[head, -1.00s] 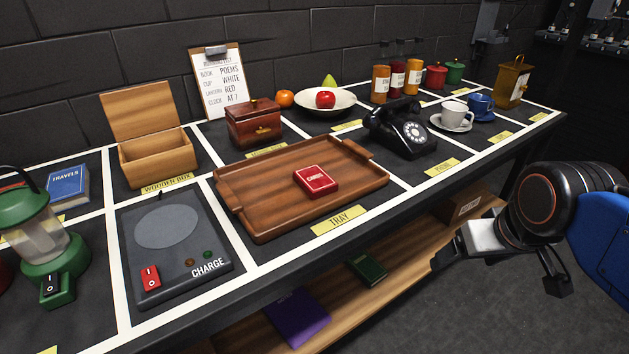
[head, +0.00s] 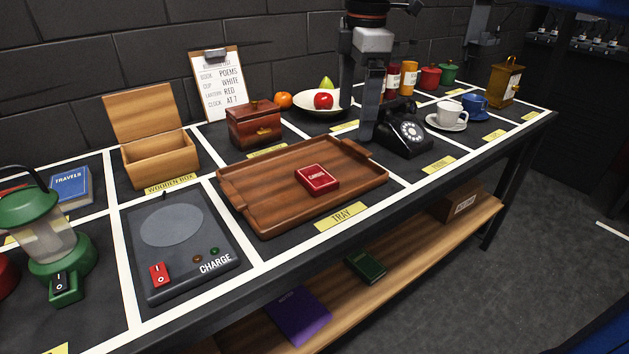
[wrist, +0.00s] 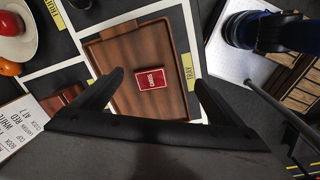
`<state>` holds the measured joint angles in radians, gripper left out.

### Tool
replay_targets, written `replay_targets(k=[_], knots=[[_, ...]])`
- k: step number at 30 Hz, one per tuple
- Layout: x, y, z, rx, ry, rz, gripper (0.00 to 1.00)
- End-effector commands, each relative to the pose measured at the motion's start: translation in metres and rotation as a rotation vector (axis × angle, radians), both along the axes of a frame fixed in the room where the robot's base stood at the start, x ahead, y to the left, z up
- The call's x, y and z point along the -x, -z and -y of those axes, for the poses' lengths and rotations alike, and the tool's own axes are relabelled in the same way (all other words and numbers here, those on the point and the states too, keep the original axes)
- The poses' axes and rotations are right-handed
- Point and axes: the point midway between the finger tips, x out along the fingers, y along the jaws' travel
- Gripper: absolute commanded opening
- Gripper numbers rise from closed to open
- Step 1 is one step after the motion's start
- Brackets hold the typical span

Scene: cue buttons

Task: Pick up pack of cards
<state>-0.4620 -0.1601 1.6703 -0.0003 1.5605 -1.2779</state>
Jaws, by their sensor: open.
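The red pack of cards (head: 317,180) lies flat on the brown wooden tray (head: 262,211), right of the tray's middle. In the wrist view the pack (wrist: 151,79) shows between my two spread fingers, farther off, on the tray (wrist: 120,50). My gripper (head: 372,130) points down above the table, to the right of and behind the pack in the head view, in front of the bowl and telephone area. Its fingers (wrist: 158,90) are open and empty, apart from the pack. The fingertips in the head view overlap the telephone's left side.
A black telephone (head: 404,134) stands right of the tray, and a small wooden chest (head: 255,124) stands behind it. A white fruit bowl (head: 308,108) is at the back. The charge pad (head: 184,258) lies left of the tray. The tray's rim is raised.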

Motion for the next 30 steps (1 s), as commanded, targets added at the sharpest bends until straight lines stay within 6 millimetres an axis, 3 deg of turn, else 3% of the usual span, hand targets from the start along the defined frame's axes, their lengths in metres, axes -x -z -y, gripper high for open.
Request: replay_targets(k=[1, 6, 13, 30], knots=[[-0.007, -0.006, -0.016, 0.009, -0.074, -0.011, 0.92], [-0.019, -0.020, -0.051, 0.033, -0.276, -0.043, 0.92], [-0.022, -0.020, -0.065, 0.044, -0.368, -0.060, 0.92], [-0.021, 0.074, -0.064, 0.043, -0.365, -0.059, 0.92]])
